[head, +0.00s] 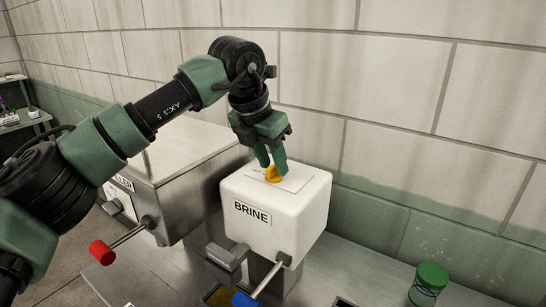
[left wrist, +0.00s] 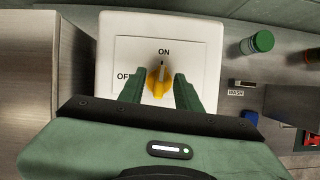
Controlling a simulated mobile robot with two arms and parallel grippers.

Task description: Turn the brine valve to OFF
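The white brine box (head: 265,225) carries a BRINE label and has a yellow valve knob (head: 273,174) on its top plate. In the left wrist view the yellow knob (left wrist: 158,83) has its dark pointer mark towards ON. The OFF label (left wrist: 124,77) is at the left, partly hidden by a finger. My left gripper (head: 270,162) reaches down over the plate. In the left wrist view its two green fingers (left wrist: 159,88) stand on either side of the knob, with gaps showing, so it is open around it. My right gripper is not in view.
A steel cabinet (head: 185,160) stands left of the brine box, with a red-ended lever (head: 102,251). A blue-ended lever (head: 244,299) sticks out from below the brine box. A green-lidded jar (head: 430,280) stands on the counter at right. A tiled wall is behind.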

